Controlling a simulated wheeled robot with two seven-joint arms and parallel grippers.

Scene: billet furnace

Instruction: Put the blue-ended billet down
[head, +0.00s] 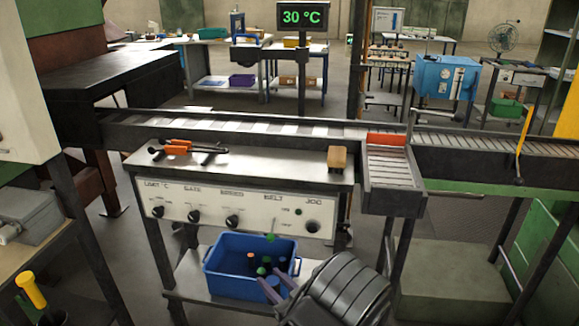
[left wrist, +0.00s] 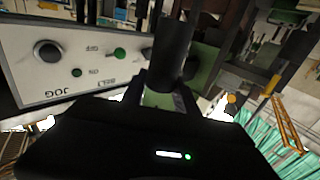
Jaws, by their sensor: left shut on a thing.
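My left gripper (head: 275,287) reaches into the blue crate (head: 225,285) on the shelf under the control bench. It is shut on a dark round billet (left wrist: 172,50), which sticks out beyond the fingers in the left wrist view. I cannot tell its end colour there. In the head view a blue-ended billet (head: 282,262) shows close to my fingertips. Other billets with green and orange ends (head: 251,256) stand in the crate. My fingers and arm hide part of the crate's right side. My right gripper is not in view.
The control panel (head: 240,207) with its knobs is right above and behind the crate. Tongs (head: 180,148) and a wooden block (head: 337,158) lie on the bench top. The roller conveyor (head: 240,128) runs behind, with a side chute (head: 392,170) at the right.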

